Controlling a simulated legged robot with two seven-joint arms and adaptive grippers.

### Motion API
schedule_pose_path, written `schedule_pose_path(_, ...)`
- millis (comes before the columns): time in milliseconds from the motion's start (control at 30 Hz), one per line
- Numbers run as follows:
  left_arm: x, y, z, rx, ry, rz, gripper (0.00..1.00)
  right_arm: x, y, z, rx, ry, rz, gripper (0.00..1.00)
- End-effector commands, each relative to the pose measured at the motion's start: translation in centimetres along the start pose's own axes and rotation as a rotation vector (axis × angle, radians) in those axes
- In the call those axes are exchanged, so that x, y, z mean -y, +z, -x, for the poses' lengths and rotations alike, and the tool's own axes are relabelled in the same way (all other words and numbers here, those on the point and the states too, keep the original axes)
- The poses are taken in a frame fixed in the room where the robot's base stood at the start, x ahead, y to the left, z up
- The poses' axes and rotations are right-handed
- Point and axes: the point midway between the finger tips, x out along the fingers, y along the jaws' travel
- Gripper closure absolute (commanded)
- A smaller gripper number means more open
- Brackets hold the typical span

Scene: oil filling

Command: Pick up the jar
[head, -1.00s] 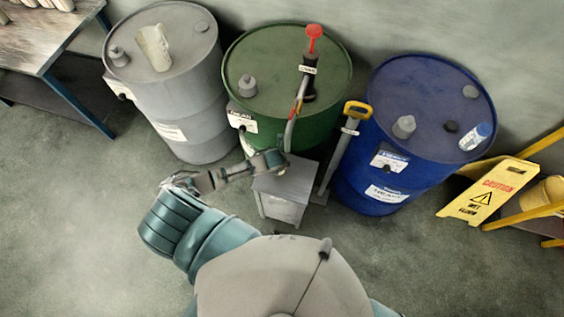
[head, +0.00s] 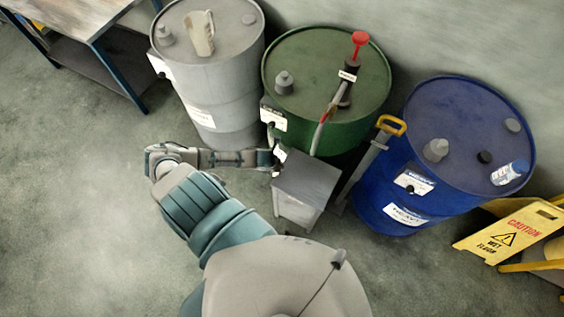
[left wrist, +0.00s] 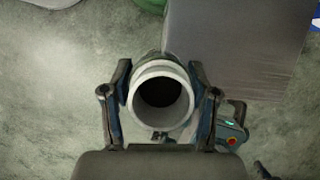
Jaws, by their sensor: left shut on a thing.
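In the left wrist view my left gripper (left wrist: 160,100) has its two fingers on either side of a pale, round, open-mouthed jar (left wrist: 161,73) and is shut on it. The jar's mouth faces the camera and its inside is dark; its lower body is mostly hidden. In the head view my left arm comes in from the left, and its end lies beside the small grey stand (head: 307,178). The jar is hard to make out there. My right gripper is not in view.
Behind the stand are a grey drum (head: 215,75) with a cream jug (head: 200,35), a green drum (head: 300,55) with a red-handled pump (head: 345,80), and a blue drum (head: 460,110). Floor at left is clear.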

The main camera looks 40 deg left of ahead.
Motion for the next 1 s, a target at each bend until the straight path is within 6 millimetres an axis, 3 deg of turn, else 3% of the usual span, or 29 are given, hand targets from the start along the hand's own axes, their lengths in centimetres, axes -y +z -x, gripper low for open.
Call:
schedule_pose_path(500,-3.5,-1.3,0.5,0.000,-0.001,0.000,0.99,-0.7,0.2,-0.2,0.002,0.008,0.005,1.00)
schedule_pose_path(1000,-4.0,-1.5,0.6,0.001,0.004,0.017,0.99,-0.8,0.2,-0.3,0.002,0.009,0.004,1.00)
